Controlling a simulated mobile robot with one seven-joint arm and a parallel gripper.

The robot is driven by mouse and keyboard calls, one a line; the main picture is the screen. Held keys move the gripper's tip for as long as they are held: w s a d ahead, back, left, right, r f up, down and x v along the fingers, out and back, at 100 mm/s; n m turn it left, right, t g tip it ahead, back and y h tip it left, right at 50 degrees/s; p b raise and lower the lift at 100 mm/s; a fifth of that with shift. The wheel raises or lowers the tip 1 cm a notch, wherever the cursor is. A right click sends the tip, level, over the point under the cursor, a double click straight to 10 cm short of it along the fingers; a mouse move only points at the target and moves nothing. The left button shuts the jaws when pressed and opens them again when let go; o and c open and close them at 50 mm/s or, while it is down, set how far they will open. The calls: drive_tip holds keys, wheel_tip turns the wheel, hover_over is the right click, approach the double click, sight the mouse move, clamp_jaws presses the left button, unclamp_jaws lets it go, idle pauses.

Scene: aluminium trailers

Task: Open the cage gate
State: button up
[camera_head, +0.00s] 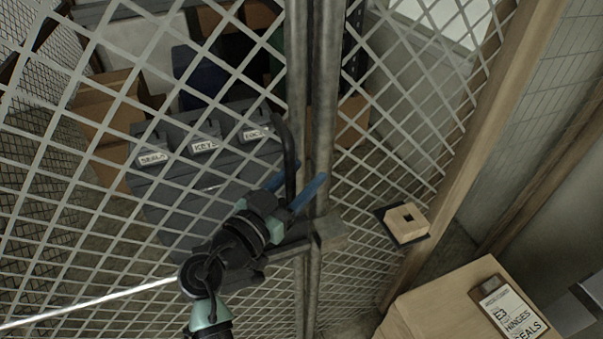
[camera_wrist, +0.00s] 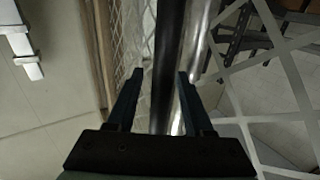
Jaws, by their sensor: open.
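The cage gate (camera_head: 180,75) is a wire-mesh panel on the left in the head view. Its edge post stands close beside the fixed post (camera_head: 326,90), so the gate looks shut. A black upright handle (camera_head: 288,150) with a bent top is on the gate's edge. My gripper (camera_head: 298,182) is at the handle's lower part, with its blue fingers on either side. In the wrist view the dark handle bar (camera_wrist: 168,60) runs between the two open fingers (camera_wrist: 160,76), with gaps showing beside it. A latch block (camera_head: 329,232) sits low at the posts.
Fixed mesh with a wooden frame (camera_head: 500,110) is on the right. Grey labelled bins (camera_head: 200,165) are behind the gate.

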clamp_jaws()
idle(1.4)
